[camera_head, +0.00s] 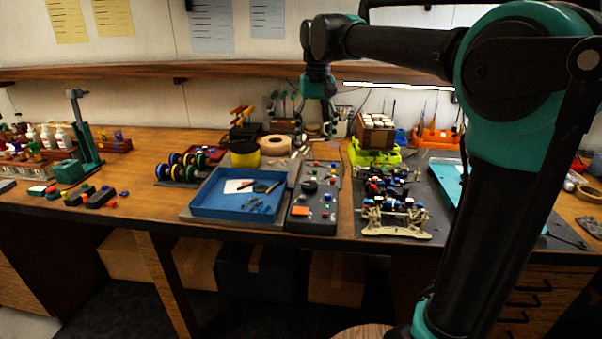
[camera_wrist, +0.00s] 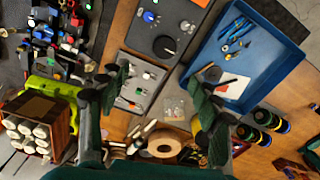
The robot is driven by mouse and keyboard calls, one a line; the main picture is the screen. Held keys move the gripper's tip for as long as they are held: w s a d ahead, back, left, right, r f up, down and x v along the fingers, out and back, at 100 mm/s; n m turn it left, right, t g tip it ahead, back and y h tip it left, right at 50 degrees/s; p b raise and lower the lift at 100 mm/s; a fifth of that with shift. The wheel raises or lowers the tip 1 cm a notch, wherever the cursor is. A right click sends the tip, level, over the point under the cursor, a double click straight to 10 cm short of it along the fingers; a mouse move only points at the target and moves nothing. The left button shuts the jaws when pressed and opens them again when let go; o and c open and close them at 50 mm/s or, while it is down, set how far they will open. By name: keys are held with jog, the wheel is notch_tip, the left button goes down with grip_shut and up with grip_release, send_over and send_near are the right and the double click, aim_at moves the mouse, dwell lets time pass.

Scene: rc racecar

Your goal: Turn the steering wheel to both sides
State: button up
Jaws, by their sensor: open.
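A dark control panel (camera_head: 317,225) lies on the bench, with small knobs, coloured buttons and a round black wheel-like knob (camera_head: 309,186), which I take for the steering wheel. In the wrist view the black wheel (camera_wrist: 165,46) is at the upper middle, beyond my fingertips. My gripper (camera_head: 315,132) points down over the far part of the bench, behind the panel. Its two green-and-black fingers (camera_wrist: 160,88) are spread apart with nothing between them. It is apart from the wheel. The racecar chassis (camera_head: 396,220) stands right of the panel, with wheels and electronics exposed.
A blue tray (camera_head: 216,210) with tools lies left of the panel, close beside it. A yellow-green block (camera_head: 372,156) and a crate of white cylinders (camera_head: 376,134) stand behind the car. A tape roll (camera_head: 275,146) lies near my gripper. A shelf (camera_head: 180,71) runs above the bench.

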aim_at(310, 184)
jog(key=f, duration=0.5)
jog(key=a+f, duration=0.1)
jog(key=f, duration=1)
jog(key=shift+w+a+f, duration=0.1)
jog(key=shift+w+a, duration=0.1)
jog(key=shift+w, duration=0.15)
jog(key=c, duration=1.2)
jog(key=shift+o, duration=0.2)
